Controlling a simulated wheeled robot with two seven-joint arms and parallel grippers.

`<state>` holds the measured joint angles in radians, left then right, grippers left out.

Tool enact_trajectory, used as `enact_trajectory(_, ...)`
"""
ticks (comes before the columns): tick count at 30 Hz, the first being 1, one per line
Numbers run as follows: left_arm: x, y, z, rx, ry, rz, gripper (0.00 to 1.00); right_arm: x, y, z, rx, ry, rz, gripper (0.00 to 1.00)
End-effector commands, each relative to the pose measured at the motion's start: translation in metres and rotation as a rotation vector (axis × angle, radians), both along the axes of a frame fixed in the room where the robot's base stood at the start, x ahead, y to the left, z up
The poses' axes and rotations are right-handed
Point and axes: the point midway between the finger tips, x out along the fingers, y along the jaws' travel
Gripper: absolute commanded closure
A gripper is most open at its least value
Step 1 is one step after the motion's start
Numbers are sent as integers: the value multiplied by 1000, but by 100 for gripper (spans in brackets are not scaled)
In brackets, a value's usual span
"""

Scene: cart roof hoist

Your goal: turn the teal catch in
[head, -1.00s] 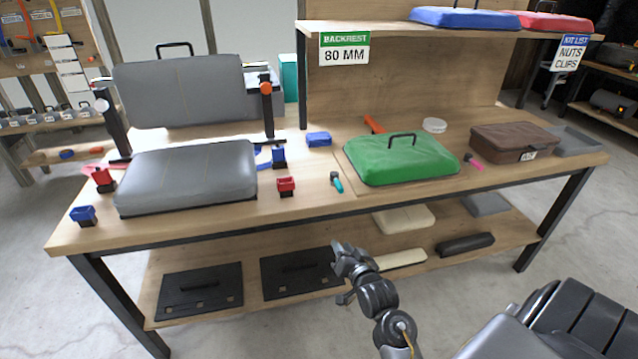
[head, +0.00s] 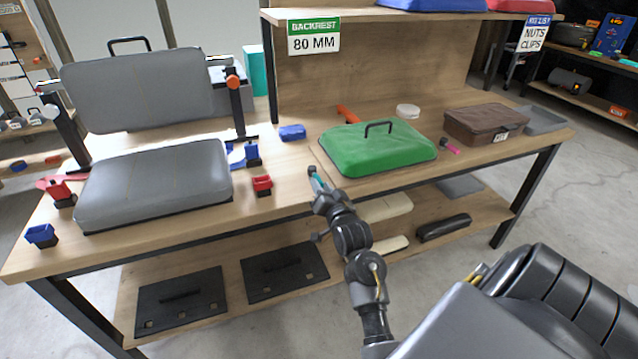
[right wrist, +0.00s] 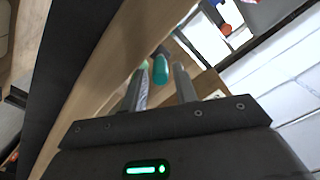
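A small teal piece (head: 315,172), which looks like the catch, lies on the workbench near its front edge, left of the green padded lid (head: 377,148). My right gripper (head: 319,187) is at the bench's front edge, right by the teal piece and partly covering it. In the right wrist view, two fingers (right wrist: 160,88) stand apart, and a teal rounded end (right wrist: 161,69) shows in the gap between their tips. I cannot tell whether they touch it. My left gripper is not in view.
A grey seat pad (head: 155,185), a red clip block (head: 262,185) and a blue block (head: 292,132) are left of the catch. A brown case (head: 486,125) stands at right.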

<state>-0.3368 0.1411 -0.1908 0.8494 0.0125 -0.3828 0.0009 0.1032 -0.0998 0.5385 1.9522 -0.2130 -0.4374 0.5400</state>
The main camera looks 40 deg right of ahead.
Motion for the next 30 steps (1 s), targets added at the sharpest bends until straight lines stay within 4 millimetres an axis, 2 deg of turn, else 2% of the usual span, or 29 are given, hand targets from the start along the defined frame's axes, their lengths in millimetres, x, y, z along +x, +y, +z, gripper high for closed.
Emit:
enact_trajectory(6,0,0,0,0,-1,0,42,20,-7,0,-1,0,0,71)
enact_trajectory(16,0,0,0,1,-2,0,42,23,-8,0,-1,0,0,71)
enact_trajectory(23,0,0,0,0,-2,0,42,23,-8,0,-1,0,0,100)
enact_trajectory(30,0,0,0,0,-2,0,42,24,-7,0,-2,1,6,100)
